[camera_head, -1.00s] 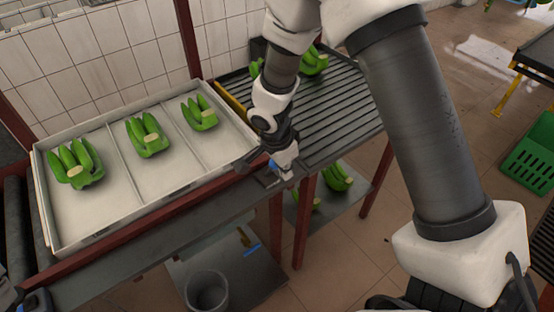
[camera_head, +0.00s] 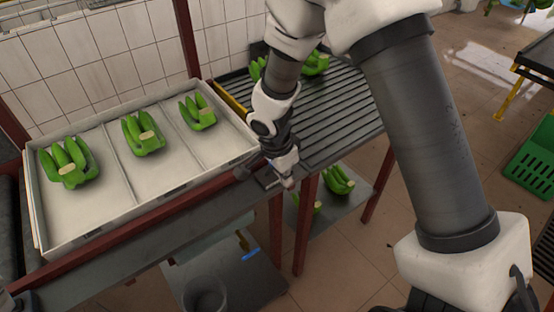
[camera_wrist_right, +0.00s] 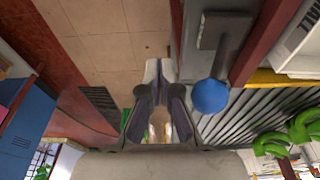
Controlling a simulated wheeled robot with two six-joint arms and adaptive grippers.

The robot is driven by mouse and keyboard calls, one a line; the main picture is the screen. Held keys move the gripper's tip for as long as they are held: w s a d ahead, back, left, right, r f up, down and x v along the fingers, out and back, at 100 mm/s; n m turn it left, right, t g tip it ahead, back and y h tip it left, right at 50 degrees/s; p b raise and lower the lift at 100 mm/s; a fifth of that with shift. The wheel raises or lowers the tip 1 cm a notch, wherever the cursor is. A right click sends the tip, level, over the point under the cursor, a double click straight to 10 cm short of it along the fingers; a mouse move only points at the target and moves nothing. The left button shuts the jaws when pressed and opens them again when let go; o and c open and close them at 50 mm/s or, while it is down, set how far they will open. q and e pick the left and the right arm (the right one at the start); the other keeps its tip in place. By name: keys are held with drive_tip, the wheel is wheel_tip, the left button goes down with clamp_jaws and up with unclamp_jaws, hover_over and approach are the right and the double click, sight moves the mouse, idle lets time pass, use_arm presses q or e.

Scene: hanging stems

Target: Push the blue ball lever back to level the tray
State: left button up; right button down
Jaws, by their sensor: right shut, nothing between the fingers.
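The white tray (camera_head: 98,212) lies at the left in the head view, with three compartments and a green banana bunch in each (camera_head: 68,163). I cannot tell its tilt for sure. The blue ball (camera_wrist_right: 210,96) of the lever shows in the right wrist view, on a dark grey rod (camera_wrist_right: 222,62). In the head view the ball is hidden behind my right gripper (camera_head: 286,179). My right gripper is shut and empty at the tray's right front corner. In the wrist view its fingers are left of the ball, close to it; contact is unclear. Only an unclear dark fragment shows at the lower left corner, possibly my left gripper.
A grey slatted rack (camera_head: 325,110) with banana bunches stands right of the tray. A red frame post (camera_head: 308,220) stands below the gripper. Bananas (camera_head: 338,180) lie on a lower shelf. A grey bucket (camera_head: 205,296) is at the bottom, and a green crate (camera_head: 535,165) at the right.

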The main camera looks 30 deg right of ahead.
drive_tip(key=shift+w+a+p, duration=0.2)
drive_tip(key=shift+w+p, duration=0.5)
drive_tip(key=shift+w, duration=1.6)
drive_tip(key=shift+w+a+p, duration=0.2)
drive_tip(key=shift+w+p, duration=0.5)
drive_tip(key=shift+w, duration=1.6)
drive_tip(key=shift+s+b, duration=0.35)
drive_tip(key=shift+s, duration=0.25)
wheel_tip(320, 180, up, 10)
drive_tip(key=p, duration=0.6)
drive_tip(key=shift+d, duration=0.1)
